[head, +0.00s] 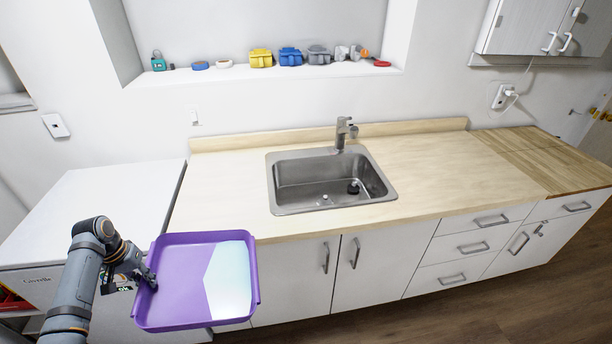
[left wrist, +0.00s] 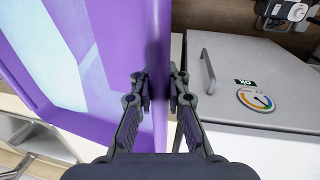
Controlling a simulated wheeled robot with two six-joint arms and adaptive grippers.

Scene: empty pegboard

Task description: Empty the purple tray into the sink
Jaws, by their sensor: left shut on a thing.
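The purple tray (head: 183,283) is held in front of the counter's left part, low and left of the sink. A pale white-blue patch (head: 229,279) covers its right part; I cannot tell if it is a content or light. My left gripper (head: 150,281) is shut on the tray's left edge. In the left wrist view the fingers (left wrist: 160,90) pinch the purple tray wall (left wrist: 120,60) between them. The steel sink (head: 328,178) is set in the wooden counter, with a small dark object (head: 353,187) and a small light one in its basin. My right gripper is not in view.
A faucet (head: 343,132) stands behind the sink. The wooden counter (head: 440,165) is clear on both sides of the sink. A white appliance (head: 100,205) stands at the left. Several small items, including a yellow one (head: 261,58), sit on the wall ledge.

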